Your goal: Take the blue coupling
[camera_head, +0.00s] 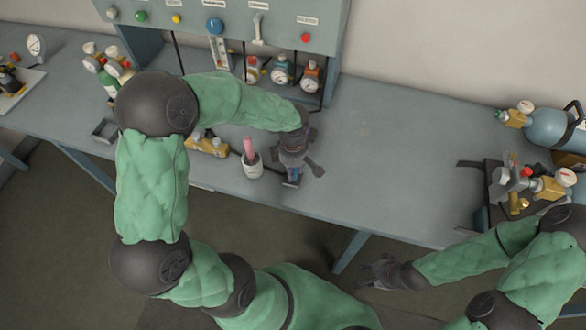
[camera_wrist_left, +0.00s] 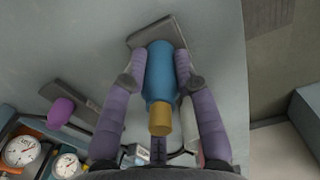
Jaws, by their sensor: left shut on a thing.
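The blue coupling (camera_wrist_left: 160,72) with a brass end (camera_wrist_left: 160,118) lies between the two purple-grey fingers of my left gripper (camera_wrist_left: 160,80) in the left wrist view. The fingers press on both sides of it. In the head view my left gripper (camera_head: 292,172) points down near the table's front edge, and only a little of the blue coupling (camera_head: 294,178) shows below it. A dark grey plate (camera_wrist_left: 140,37) shows just beyond the coupling; I cannot tell whether they touch. My right gripper (camera_head: 378,271) hangs in front of the table, too small to judge its fingers.
A white cup (camera_head: 252,168) with a pink-handled thing stands left of my left gripper. A yellow fitting (camera_head: 208,146) lies farther left. A gauge panel (camera_head: 230,25) stands behind. A blue cylinder (camera_head: 545,128) is at the right. The table's middle right (camera_head: 400,140) is clear.

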